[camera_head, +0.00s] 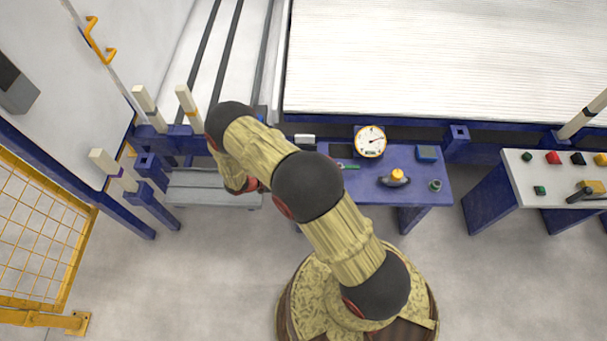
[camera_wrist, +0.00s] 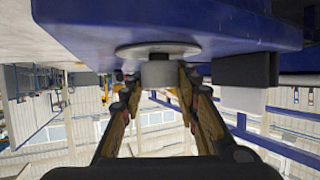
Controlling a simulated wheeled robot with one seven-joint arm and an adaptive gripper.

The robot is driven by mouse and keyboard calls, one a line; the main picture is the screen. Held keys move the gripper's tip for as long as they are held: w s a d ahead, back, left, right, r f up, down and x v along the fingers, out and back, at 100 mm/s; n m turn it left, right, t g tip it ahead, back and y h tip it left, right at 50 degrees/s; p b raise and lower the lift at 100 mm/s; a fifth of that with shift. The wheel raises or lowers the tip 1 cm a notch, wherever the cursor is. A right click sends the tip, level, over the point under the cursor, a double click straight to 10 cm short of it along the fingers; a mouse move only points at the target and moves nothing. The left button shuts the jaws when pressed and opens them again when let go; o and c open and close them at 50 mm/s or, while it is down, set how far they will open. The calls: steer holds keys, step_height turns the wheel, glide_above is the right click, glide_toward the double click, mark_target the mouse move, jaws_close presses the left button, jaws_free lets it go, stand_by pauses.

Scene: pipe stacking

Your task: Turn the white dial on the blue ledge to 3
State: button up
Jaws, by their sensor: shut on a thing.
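The white dial shows in the wrist view as a pale round plate (camera_wrist: 135,50) with a grey-white knob (camera_wrist: 160,74) standing out from it. It is fixed to the blue ledge (camera_wrist: 190,22). My gripper (camera_wrist: 158,84) has one finger on each side of the knob and is shut on it. The dial's numbers and pointer cannot be read from this angle. In the head view my arm hides the gripper and I cannot make out the dial; the blue ledge (camera_head: 425,188) shows to the right of the arm.
In the wrist view a black block (camera_wrist: 245,70) with a pale part sits close right of the dial. Pale posts (camera_head: 189,108) stand left of my arm.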

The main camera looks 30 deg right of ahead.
steer(key=shift+m+g, duration=0.8)
steer(key=shift+g, duration=0.1)
steer(key=o, duration=1.1)
steer(key=shift+d, duration=0.1)
steer(key=shift+o, duration=0.3)
steer(key=v, duration=1.2)
steer(key=shift+w+y, duration=0.2)
steer(key=shift+y, duration=0.1)
